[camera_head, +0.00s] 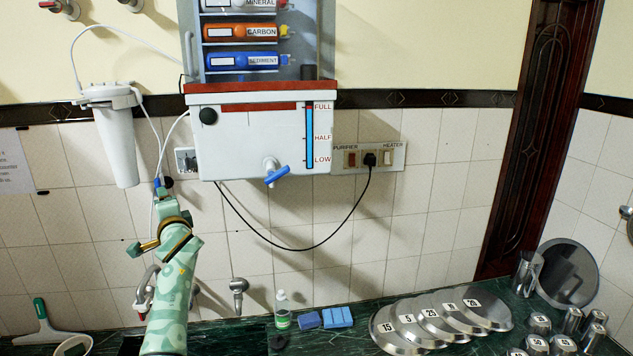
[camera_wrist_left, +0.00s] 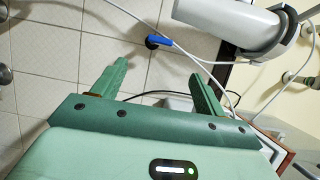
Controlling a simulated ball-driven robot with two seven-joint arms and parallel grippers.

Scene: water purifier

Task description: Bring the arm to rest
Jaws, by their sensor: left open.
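My left arm (camera_head: 172,280), pale green with a pattern, rises from the lower left in the head view. My left gripper (camera_head: 160,187) is raised in front of the tiled wall, below and right of the white filter canister. In the left wrist view its two green fingers (camera_wrist_left: 160,68) are spread apart with nothing between them. Beyond them a small blue-handled valve (camera_wrist_left: 158,41) with a white tube sits on the wall. The white filter canister (camera_wrist_left: 230,20) is past the fingers at the top. My right gripper is not in view.
The white water purifier (camera_head: 250,140) hangs on the wall right of my gripper, with a blue-handled tap (camera_head: 276,175) and a black cord (camera_head: 290,246). A faucet (camera_head: 238,290), a bottle (camera_head: 282,312), blue sponges (camera_head: 325,318) and steel lids (camera_head: 440,318) are lower down.

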